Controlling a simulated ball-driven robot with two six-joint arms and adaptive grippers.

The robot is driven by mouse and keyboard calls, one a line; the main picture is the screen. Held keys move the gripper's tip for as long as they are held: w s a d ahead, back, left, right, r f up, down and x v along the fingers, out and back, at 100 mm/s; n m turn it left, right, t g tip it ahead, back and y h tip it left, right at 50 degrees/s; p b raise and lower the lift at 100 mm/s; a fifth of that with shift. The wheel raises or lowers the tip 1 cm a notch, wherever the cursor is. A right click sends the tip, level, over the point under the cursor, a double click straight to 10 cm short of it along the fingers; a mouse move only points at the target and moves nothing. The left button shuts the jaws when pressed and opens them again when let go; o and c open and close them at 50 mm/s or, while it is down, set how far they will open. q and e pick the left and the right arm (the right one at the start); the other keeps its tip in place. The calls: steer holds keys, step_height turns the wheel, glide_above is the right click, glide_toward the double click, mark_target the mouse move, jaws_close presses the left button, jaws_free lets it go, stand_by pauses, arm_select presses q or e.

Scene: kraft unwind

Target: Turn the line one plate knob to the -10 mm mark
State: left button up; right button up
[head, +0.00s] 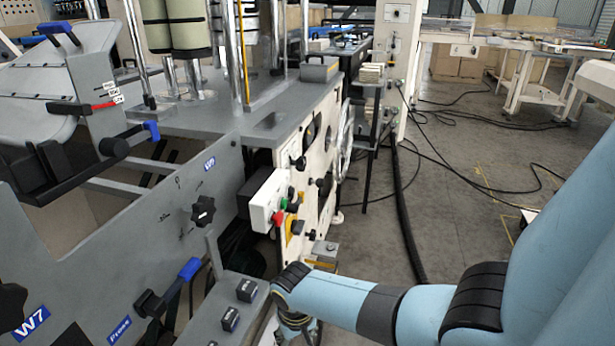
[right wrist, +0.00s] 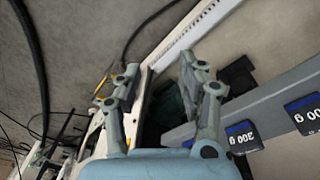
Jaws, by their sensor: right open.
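A black star-shaped knob (head: 204,210) sits on the grey side panel (head: 125,215) of the machine in the head view, with small printed marks to its left. The marks are too small to read surely, and the knob's setting cannot be told. A second black knob (head: 12,305) is cut by the left edge, above a W7 label. My right gripper (head: 298,328) is low in the head view, right of and below the star knob and well apart from it. In the right wrist view my right gripper (right wrist: 158,75) has its fingers spread, with nothing between them. My left gripper is not in view.
A blue-tipped lever (head: 188,269) and a white button box (head: 270,200) stick out nearby. Open floor (head: 450,215) lies right.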

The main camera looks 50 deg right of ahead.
steer(key=shift+s+d+f, duration=0.15)
steer(key=shift+s+f, duration=0.85)
steer(key=shift+f, duration=0.05)
steer(key=s+f+n+b, duration=0.1)
steer(key=s+f, duration=0.4)
steer(key=s, duration=0.5)
steer(key=s+a+f+n+b, duration=0.1)
steer(key=s+f, duration=0.4)
steer(key=s, duration=0.5)
steer(key=s+a+f+n+b, duration=0.1)
steer(key=s+f+n+b, duration=0.1)
steer(key=s+f, duration=0.4)
steer(key=shift+s+a+n, duration=0.2)
steer(key=shift+s+n, duration=0.6)
steer(key=shift+s, duration=1.75)
